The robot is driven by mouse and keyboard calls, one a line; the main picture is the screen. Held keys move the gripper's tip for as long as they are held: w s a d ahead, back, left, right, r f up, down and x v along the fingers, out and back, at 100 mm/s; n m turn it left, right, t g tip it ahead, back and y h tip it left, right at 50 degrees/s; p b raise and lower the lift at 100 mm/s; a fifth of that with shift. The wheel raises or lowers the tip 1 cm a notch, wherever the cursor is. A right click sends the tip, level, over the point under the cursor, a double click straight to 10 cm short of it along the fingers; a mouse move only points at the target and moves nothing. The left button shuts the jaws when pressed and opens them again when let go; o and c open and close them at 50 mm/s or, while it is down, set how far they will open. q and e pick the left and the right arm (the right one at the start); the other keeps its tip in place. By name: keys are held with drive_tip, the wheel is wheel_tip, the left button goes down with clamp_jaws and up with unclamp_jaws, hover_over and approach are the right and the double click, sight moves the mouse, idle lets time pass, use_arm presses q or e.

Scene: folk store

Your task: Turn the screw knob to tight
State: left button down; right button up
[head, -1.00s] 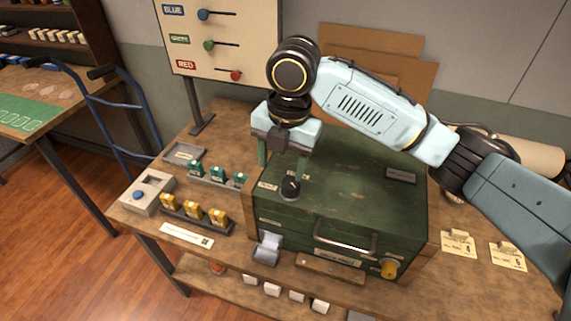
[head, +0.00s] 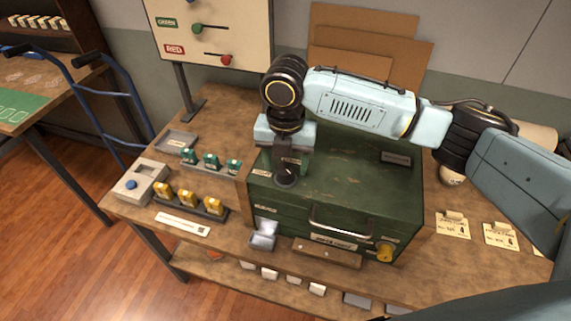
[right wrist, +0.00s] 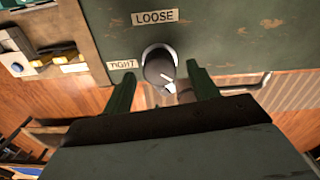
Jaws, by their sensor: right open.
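The dark screw knob (head: 286,180) sits on top of the green metal box (head: 350,185), at its left end. In the right wrist view the round knob (right wrist: 158,66) has a white mark pointing down and a little right. The LOOSE label (right wrist: 155,17) is above the knob there, and the TIGHT label (right wrist: 122,65) is to its left. My right gripper (head: 284,168) points down over the knob and partly hides it. Its open fingers (right wrist: 163,84) stand apart on either side of the knob's near part, with a visible gap. My left gripper is not in view.
Green blocks (head: 211,160) and yellow blocks (head: 187,197) stand in racks left of the box. A yellow knob (head: 385,252) and a handle (head: 342,222) are on the box's front. Paper tags (head: 452,226) lie to the right. A slider board (head: 210,30) stands behind.

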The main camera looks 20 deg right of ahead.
drive_tip(key=shift+f, duration=0.75)
